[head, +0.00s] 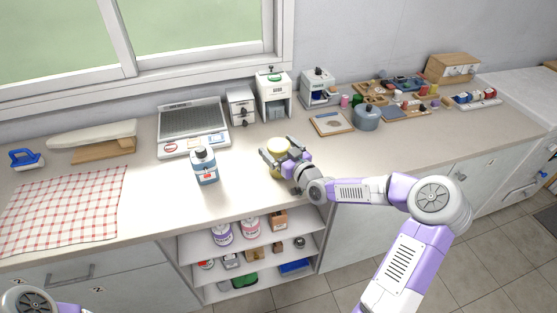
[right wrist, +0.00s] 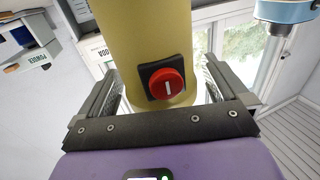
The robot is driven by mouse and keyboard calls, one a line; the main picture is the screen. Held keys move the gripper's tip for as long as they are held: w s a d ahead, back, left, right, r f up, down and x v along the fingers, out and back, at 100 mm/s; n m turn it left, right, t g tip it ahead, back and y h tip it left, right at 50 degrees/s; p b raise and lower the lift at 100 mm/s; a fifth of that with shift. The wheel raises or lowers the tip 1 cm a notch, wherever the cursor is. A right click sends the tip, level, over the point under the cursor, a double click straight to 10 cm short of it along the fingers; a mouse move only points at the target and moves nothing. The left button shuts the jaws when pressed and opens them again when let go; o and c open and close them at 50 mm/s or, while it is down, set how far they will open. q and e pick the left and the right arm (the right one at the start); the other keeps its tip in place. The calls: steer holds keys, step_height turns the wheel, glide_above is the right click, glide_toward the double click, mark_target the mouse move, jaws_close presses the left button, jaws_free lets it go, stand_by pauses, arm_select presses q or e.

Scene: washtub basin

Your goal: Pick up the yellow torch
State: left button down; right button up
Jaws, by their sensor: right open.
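The yellow torch (head: 277,146) stands upright on the counter near its front edge in the head view. In the right wrist view the torch (right wrist: 120,40) fills the top middle, a thick yellow cylinder with a red round switch (right wrist: 166,82) on a black plate. My right gripper (head: 279,156) is open, with one finger on each side of the torch; whether they touch it I cannot tell. The gripper hides part of the torch in the head view. Only a piece of my left arm shows at the bottom left; its gripper is out of view.
A grey scale-like device (head: 193,128) and white dispensers (head: 273,95) stand behind. A wooden-framed tray (head: 331,124) and blue pot (head: 367,117) lie to the right. Open shelves (head: 210,270) are below.

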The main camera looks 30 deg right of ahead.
steer(key=shift+w+r, duration=0.1)
steer(key=c, duration=1.2)
